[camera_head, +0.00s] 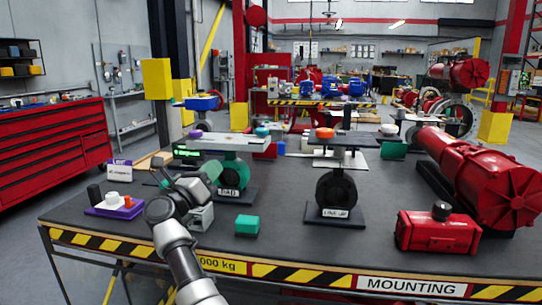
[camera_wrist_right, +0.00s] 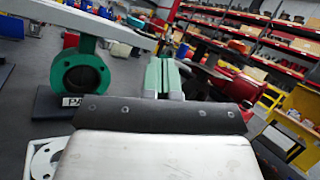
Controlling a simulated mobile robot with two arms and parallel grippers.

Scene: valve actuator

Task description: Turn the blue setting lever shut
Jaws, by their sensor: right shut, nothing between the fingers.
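A green valve (camera_head: 232,175) with a dark round bore stands on a dark base on the bench. A long pale grey bar (camera_head: 225,144) lies across its top, with a teal cap (camera_head: 262,131) near the right end. I cannot make out a plainly blue lever on it. The valve (camera_wrist_right: 82,75) and bar (camera_wrist_right: 65,18) also show in the right wrist view. My right gripper (camera_head: 211,167) is just left of the valve. In the wrist view its green fingers (camera_wrist_right: 161,72) are together and empty, below the bar's end; contact is unclear. My left gripper is not in view.
A second, black valve (camera_head: 336,190) stands to the right, with an orange cap (camera_head: 324,132) above it. Bare bench lies between block and toolbox.

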